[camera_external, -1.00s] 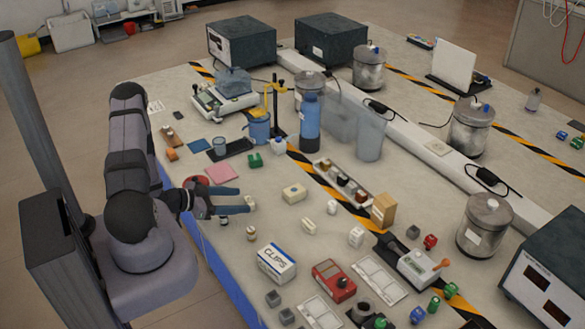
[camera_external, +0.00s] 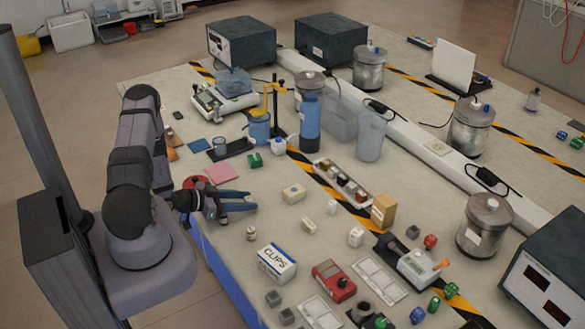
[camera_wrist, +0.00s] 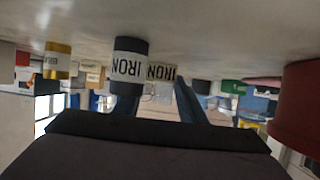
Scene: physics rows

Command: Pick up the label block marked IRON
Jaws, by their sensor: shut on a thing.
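My gripper (camera_external: 252,200) is low over the near left part of the table, its blue fingers pointing right. In the wrist view, which looks upside down with the tabletop along the top, a white label reading IRON (camera_wrist: 161,72) shows between the fingertips (camera_wrist: 158,84). My gripper is shut on this IRON block; the fingers hide most of it in the external view. A dark cylinder with a white band also reading IRON (camera_wrist: 128,64) stands close beside the left finger, outside the grip. I cannot tell whether the held block touches the table.
A gold-ended cylinder (camera_wrist: 57,60) stands left in the wrist view, and a red round object (camera_wrist: 298,105) is close at right.

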